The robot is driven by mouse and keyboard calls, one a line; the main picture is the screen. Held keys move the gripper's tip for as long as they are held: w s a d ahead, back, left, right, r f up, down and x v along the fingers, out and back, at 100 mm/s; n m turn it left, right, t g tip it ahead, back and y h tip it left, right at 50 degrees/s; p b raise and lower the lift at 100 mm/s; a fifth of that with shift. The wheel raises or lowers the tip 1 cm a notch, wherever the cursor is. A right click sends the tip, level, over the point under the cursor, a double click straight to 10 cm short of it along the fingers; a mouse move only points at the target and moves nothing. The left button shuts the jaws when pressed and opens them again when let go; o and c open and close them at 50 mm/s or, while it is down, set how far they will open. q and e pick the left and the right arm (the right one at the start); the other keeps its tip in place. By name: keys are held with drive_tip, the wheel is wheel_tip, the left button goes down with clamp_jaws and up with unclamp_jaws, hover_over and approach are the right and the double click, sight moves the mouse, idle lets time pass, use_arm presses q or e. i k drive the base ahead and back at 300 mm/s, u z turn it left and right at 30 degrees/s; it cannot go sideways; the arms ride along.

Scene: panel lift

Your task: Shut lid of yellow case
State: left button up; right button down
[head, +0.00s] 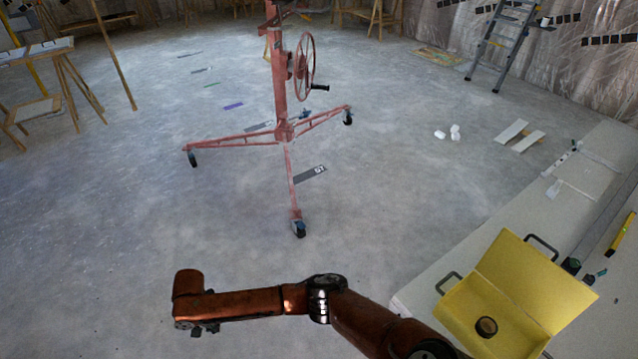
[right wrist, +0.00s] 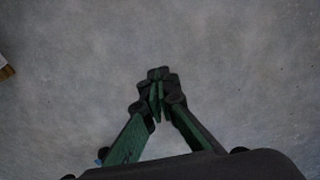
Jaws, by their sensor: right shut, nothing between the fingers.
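The yellow case (head: 462,312) stands open at the lower right of the head view, on a pale surface. Its lid (head: 535,281) is raised and tilted back to the right. A dark roll (head: 486,327) shows inside the case. My right arm reaches in from the bottom right, passes left of the case and ends over the bare floor, well apart from it. My right gripper (right wrist: 158,92) is shut and empty in the right wrist view, with only grey floor beyond it. In the head view the wrist mostly hides it. My left gripper is not in view.
The pale table (head: 430,281) holds the case, a yellow level (head: 621,233) and other tools. A red wheeled lift (head: 282,132) with a crank wheel stands mid-floor. A stepladder (head: 501,45) is at the back right. The floor around my right wrist is clear.

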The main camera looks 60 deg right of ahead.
sight(532, 280)
drive_tip(key=u, duration=0.2)
drive_tip(key=k, duration=0.85)
drive_tip(key=z, duration=1.6)
